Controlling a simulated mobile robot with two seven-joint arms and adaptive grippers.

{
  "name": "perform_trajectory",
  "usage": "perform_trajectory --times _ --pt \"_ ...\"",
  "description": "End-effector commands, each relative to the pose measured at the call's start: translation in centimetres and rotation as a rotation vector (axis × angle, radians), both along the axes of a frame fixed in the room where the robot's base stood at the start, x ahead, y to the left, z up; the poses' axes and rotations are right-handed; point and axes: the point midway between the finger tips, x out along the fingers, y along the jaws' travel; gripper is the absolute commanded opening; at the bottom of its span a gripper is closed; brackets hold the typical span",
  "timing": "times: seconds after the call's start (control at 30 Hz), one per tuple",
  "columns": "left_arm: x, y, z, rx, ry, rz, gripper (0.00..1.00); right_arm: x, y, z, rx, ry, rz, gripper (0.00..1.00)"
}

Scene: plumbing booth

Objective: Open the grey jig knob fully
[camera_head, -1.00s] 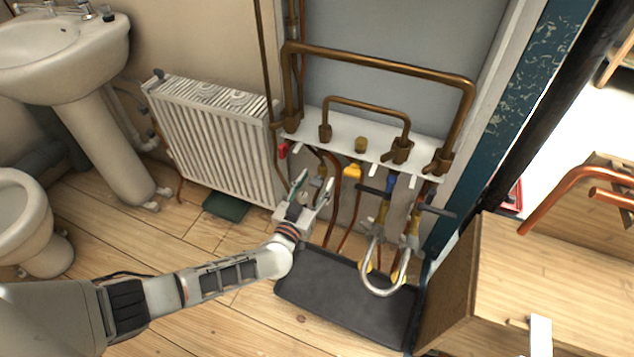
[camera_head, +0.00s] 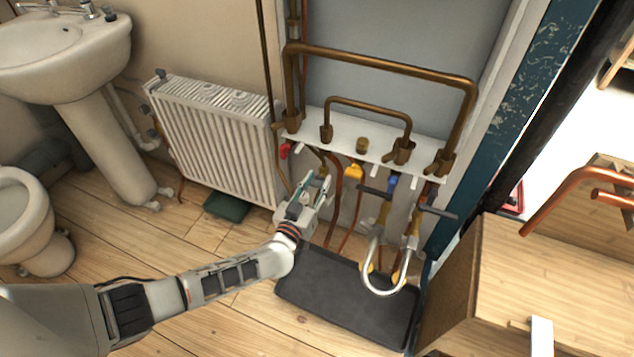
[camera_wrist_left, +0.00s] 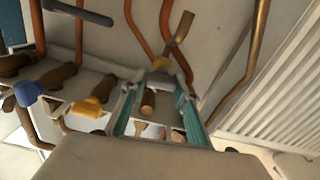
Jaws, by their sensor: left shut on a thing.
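My left gripper (camera_head: 316,183) reaches in from the left, below the white pipe board, with its fingertips at a small brass valve (camera_head: 323,170) on a hanging pipe. In the left wrist view its two teal-padded fingers (camera_wrist_left: 158,88) close around a small grey part (camera_wrist_left: 174,68) at the end of the brass fitting (camera_wrist_left: 180,35). This looks like the grey jig knob, and the gripper is shut on it. The knob is mostly hidden by the fingers in the head view, so its turn angle cannot be told. My right gripper is not in view.
Red (camera_head: 285,150), yellow (camera_head: 354,171) and blue (camera_head: 391,183) knobs sit along the white board (camera_head: 345,140). A radiator (camera_head: 215,135) stands to the left. A dark mat (camera_head: 340,295) lies below, and a wooden cabinet (camera_head: 540,280) stands at the right.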

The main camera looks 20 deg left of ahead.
Motion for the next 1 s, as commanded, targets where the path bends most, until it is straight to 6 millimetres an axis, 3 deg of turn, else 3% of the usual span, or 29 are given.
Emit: perform_trajectory --times 1.0 --pt "-0.21 0.46 -0.85 -0.931 0.037 0.002 0.08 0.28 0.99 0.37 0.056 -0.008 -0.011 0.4"
